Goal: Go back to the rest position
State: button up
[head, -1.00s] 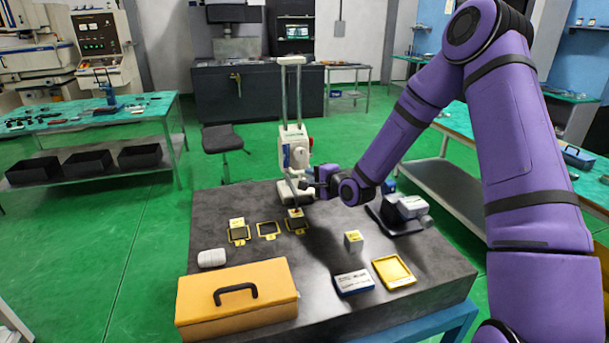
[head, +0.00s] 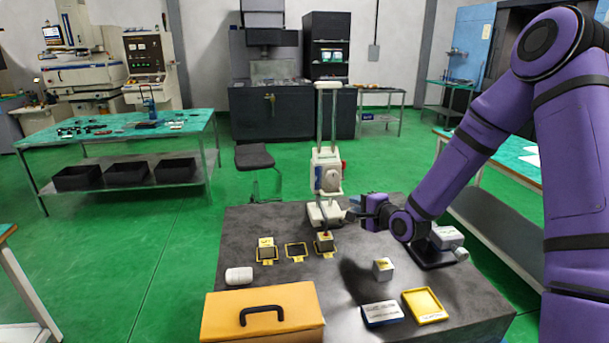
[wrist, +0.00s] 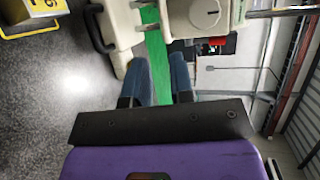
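My arm reaches in from the right in the head view. My gripper (head: 358,212) is above the dark table (head: 235,222), just right of the white upright device (head: 326,180). In the wrist view its two blue-grey fingers (wrist: 161,82) stand apart with nothing between them, and green floor shows through the gap. The device fills the top of the wrist view (wrist: 195,18). A yellow-marked block (wrist: 38,14) shows at the wrist view's top left corner.
A second block sits in the left frame (head: 266,257); the middle frame (head: 297,251) is empty. A loose cube (head: 383,268), a blue-white box (head: 382,313), a yellow tray (head: 425,305), an orange toolbox (head: 262,314) and a grey device (head: 446,238) share the table.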

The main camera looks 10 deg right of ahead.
jog(key=s+d+r+n+g+h, duration=0.3)
jog(key=s+r+n+g+h, duration=0.45)
jog(key=s+r, duration=0.85)
jog(key=s+r+n+g, duration=0.1)
jog(key=s+r+n, duration=0.2)
jog(key=s, duration=0.8)
jog(key=s+r+n+y, duration=0.1)
jog(key=s+r+n, duration=0.2)
jog(key=s, duration=0.9)
notch_tip(320, 180, up, 2)
jog(key=shift+s+r+n+g, duration=0.15)
jog(key=shift+n+g, duration=0.2)
